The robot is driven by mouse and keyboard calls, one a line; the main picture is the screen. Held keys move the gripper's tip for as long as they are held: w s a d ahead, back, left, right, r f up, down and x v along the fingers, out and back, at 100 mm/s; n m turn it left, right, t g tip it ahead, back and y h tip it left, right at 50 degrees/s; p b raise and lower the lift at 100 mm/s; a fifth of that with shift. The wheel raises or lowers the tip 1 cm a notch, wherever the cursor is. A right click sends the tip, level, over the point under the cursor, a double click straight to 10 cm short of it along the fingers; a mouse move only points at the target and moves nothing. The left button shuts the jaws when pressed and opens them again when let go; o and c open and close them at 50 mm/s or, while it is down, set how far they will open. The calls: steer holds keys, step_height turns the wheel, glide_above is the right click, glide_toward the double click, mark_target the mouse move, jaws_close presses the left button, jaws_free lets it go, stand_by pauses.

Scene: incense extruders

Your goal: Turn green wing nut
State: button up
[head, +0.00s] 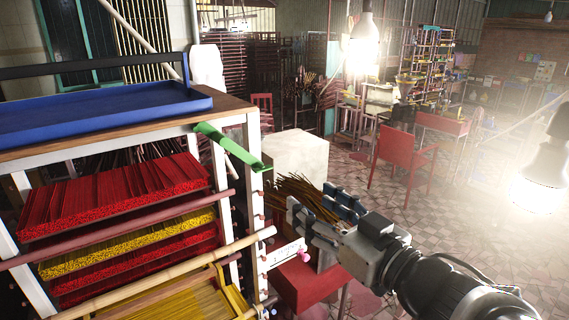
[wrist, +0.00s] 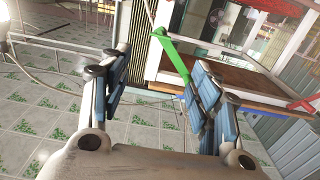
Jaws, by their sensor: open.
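The green wing nut (head: 232,147) is a long green bar at the upper right corner of the white-framed rack, slanting down to the right. My gripper (head: 316,203) is open and empty, to the right of and below the nut in the head view. In the wrist view my gripper (wrist: 160,85) has its fingers wide apart. The nut's lower end lies close to the right finger; I cannot tell whether they touch.
The rack (head: 251,150) bears a blue tray (head: 105,108) on top and red and yellow incense bundles on its shelves. A pale block (head: 296,155) and loose brown sticks (head: 300,193) are behind my gripper. A red chair (head: 402,160) stands on open tiled floor at right.

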mark_target(265, 170)
steer(key=b+x, duration=0.1)
steer(key=x, duration=1.5)
steer(key=shift+w+a, duration=0.1)
steer(key=shift+c, duration=0.3)
steer(key=c, duration=1)
